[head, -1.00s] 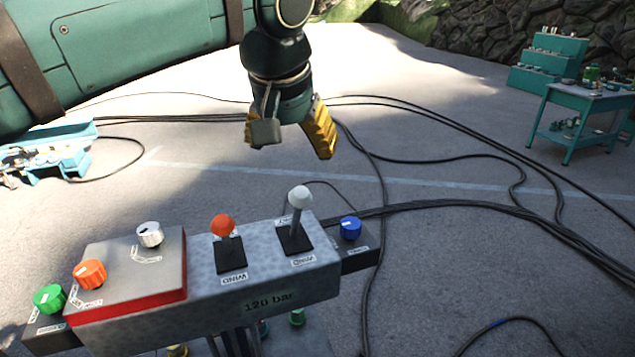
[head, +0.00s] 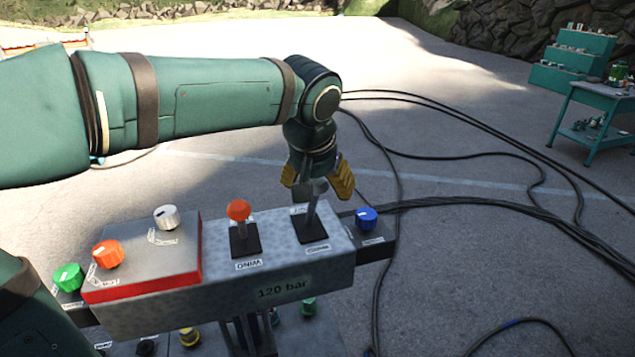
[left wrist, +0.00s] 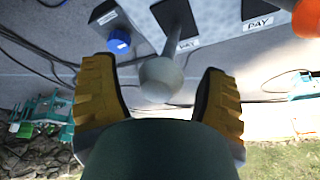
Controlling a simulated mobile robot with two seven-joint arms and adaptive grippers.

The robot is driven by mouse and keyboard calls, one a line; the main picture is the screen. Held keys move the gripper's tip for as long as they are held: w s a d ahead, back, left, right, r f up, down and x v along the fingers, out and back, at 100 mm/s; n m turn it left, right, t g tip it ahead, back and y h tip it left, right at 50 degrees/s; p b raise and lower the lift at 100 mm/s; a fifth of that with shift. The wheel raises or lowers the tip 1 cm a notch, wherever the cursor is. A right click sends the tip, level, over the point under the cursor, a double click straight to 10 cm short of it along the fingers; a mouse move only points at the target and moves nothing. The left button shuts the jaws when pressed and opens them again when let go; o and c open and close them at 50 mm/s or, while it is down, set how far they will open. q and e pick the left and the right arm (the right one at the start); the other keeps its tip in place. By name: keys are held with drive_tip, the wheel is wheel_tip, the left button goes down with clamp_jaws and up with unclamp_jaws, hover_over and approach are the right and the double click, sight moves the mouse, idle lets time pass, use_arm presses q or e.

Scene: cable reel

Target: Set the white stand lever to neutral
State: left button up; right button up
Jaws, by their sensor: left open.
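The white stand lever (head: 312,210) rises from a black base plate on the right part of the grey control box (head: 222,290). Its knob looks pale grey in the shade and tips slightly away from the base. My left gripper (head: 318,184) is open, pointing down, with its yellow fingers on either side of the knob. In the left wrist view the white knob (left wrist: 160,78) lies between the two open fingers (left wrist: 158,68), with a visible gap on both sides. My right gripper is not in view.
An orange-knobbed lever (head: 239,212) stands just left of the white one. A blue dial (head: 367,218) sits close on the right. A silver dial (head: 166,216) and an orange dial (head: 108,254) are farther left. Black cables (head: 450,205) cross the ground behind.

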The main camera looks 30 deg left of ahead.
use_arm(q)
clamp_jaws()
drive_tip(key=shift+w+a+r, duration=0.25)
drive_tip(key=shift+a, duration=0.05)
drive_tip(key=w+a, duration=0.1)
drive_tip(key=a, duration=0.1)
drive_tip(key=w+a+r+p, duration=0.1)
drive_tip(key=w+a, duration=0.1)
drive_tip(key=shift+w+a, duration=0.15)
drive_tip(key=shift+w, duration=0.15)
unclamp_jaws()
drive_tip(key=shift+f, duration=0.1)
drive_tip(key=v, duration=1.2)
